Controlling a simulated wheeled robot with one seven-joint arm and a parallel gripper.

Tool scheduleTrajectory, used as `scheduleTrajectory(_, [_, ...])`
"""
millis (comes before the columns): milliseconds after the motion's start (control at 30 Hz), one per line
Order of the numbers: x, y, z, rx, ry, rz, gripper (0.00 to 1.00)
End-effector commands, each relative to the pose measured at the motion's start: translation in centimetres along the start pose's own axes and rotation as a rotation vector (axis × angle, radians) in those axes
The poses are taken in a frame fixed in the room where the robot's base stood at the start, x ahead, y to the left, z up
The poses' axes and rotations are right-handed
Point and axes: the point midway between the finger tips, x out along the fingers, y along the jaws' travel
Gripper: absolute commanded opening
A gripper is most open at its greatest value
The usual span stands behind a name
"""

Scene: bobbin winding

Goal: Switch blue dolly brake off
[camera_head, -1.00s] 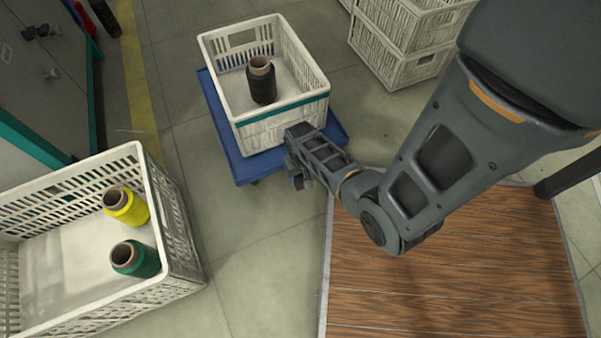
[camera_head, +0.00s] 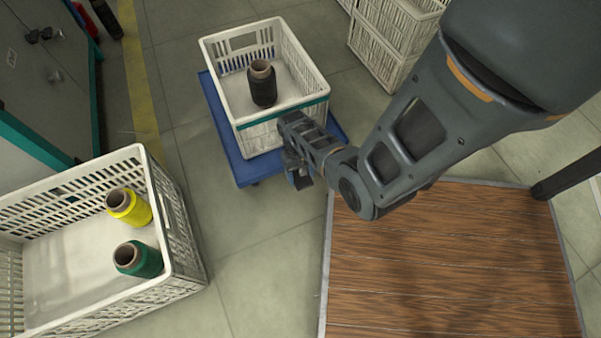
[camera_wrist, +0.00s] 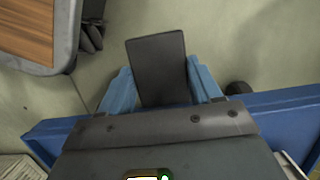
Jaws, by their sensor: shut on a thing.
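The blue dolly (camera_head: 223,136) stands on the floor under a white crate (camera_head: 275,132) with a teal stripe. My gripper (camera_head: 299,178) is low at the dolly's near right edge in the head view. In the wrist view its two blue fingers (camera_wrist: 161,85) are on either side of a flat dark plate (camera_wrist: 158,65), which looks like the brake pedal, and are shut on it. The dolly's blue edge (camera_wrist: 285,105) shows just beside the fingers. In the head view my arm hides the pedal. Its brake setting cannot be told.
A black bobbin (camera_head: 262,84) stands in the crate. A larger white crate (camera_head: 178,225) at left holds a yellow bobbin (camera_head: 128,207) and a green bobbin (camera_head: 138,259). A wooden-topped surface (camera_head: 450,260) is at right. Stacked crates (camera_head: 385,50) stand behind. Floor between is clear.

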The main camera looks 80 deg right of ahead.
Motion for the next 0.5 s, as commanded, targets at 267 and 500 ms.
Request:
scheduleTrajectory(267, [-0.05,0.0,0.01,0.0,-0.023,0.001,0.09])
scheduleTrajectory(500, [-0.06,-0.01,0.01,0.0,-0.023,0.001,0.77])
